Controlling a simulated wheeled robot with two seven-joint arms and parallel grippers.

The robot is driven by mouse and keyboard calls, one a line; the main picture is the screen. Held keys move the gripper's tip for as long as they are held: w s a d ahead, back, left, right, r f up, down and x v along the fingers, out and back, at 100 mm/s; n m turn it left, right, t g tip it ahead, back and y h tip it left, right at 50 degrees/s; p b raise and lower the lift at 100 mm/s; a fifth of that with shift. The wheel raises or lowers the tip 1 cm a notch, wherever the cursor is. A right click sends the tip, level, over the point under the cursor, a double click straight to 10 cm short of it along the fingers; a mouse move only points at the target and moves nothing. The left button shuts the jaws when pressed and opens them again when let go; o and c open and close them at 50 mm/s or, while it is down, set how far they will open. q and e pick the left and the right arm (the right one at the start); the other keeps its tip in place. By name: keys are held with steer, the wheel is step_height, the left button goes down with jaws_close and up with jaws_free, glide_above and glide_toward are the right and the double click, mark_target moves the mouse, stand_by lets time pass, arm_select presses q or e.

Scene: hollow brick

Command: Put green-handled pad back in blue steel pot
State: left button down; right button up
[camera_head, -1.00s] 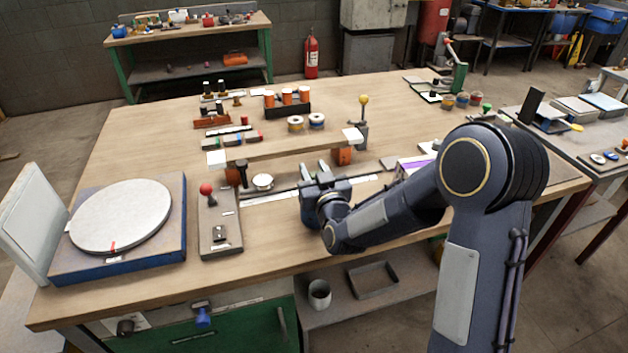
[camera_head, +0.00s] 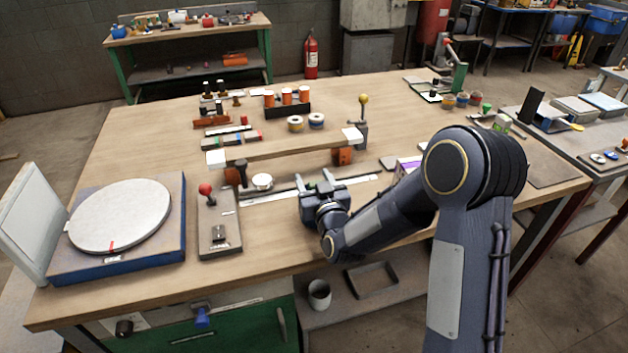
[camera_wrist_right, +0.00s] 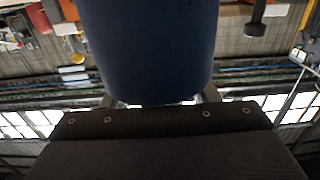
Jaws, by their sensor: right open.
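My right gripper (camera_head: 322,182) is open, low over the front middle of the table, pointing away from me. In the right wrist view, which is upside down, a broad smooth dark-blue curved surface (camera_wrist_right: 148,50) fills the middle in front of the jaws. It looks like the blue steel pot, but its whole outline is not seen. In the head view the pot is not clearly visible; the gripper may hide it. I cannot make out the green-handled pad for certain. A small green item (camera_head: 501,123) shows just behind my right elbow. My left gripper is not in view.
A beam (camera_head: 285,148) on orange supports lies behind the gripper. A yellow-knobbed post (camera_head: 363,100) stands beyond. A red-knobbed plate (camera_head: 220,235) and a round disc on a blue base (camera_head: 120,215) are at left. The front table strip (camera_head: 265,245) is mostly clear.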

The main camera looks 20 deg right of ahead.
steer(key=shift+r, duration=0.1)
steer(key=s+d+m+g+y+b, duration=0.1)
steer(key=s+g, duration=1.1)
steer(key=s, duration=2.4)
steer(key=d+m+y, duration=0.1)
steer(key=d+y, duration=0.1)
steer(key=shift+s+d+b, duration=0.3)
steer(key=shift+b, duration=0.05)
step_height(320, 180, up, 8)
steer(key=p, duration=0.7)
steer(key=shift+f, duration=0.25)
